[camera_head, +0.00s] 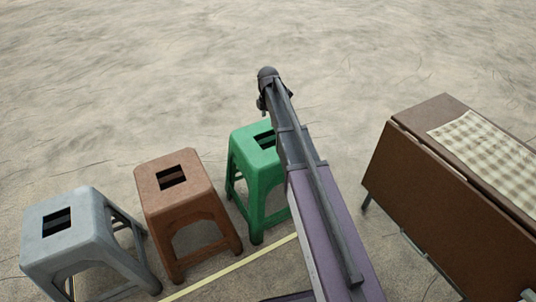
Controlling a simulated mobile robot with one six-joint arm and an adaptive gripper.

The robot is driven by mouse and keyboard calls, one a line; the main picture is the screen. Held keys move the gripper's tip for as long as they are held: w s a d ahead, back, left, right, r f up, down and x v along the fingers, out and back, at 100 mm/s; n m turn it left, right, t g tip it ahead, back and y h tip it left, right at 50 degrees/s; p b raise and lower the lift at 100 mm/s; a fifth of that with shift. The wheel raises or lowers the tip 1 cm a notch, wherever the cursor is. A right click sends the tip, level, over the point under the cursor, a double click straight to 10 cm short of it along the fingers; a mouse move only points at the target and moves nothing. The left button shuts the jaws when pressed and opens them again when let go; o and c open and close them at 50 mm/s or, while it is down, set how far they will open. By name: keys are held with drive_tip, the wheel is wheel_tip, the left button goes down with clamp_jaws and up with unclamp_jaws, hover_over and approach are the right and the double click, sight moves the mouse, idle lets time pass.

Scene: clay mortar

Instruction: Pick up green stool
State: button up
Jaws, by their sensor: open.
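The green stool (247,140) stands upright on the ground near the middle of the view, with a dark slot in its square seat. My arm crosses in front of its right side and hides the right part of its seat and legs. The seat's left part and left legs show clearly. My gripper's fingers cannot be made out; only dark arm parts show above the stool, around the arm's far end. Nothing is seen touching the stool.
A brown stool (153,182) stands close left of the green one, and a grey stool (85,225) further left. A brown table (420,160) with a checked cloth (490,150) stands at right. A pale yellow strip (235,268) lies on the ground. The sandy ground behind is clear.

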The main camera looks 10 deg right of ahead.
sight(268, 139)
drive_tip(key=shift+f+b, duration=2.85)
drive_tip(key=shift+f, duration=0.3)
drive_tip(key=shift+f, duration=0.15)
drive_tip(key=shift+s+f+b, duration=0.2)
drive_tip(key=shift+f+b, duration=2.25)
drive_tip(key=shift+b, duration=0.15)
clamp_jaws()
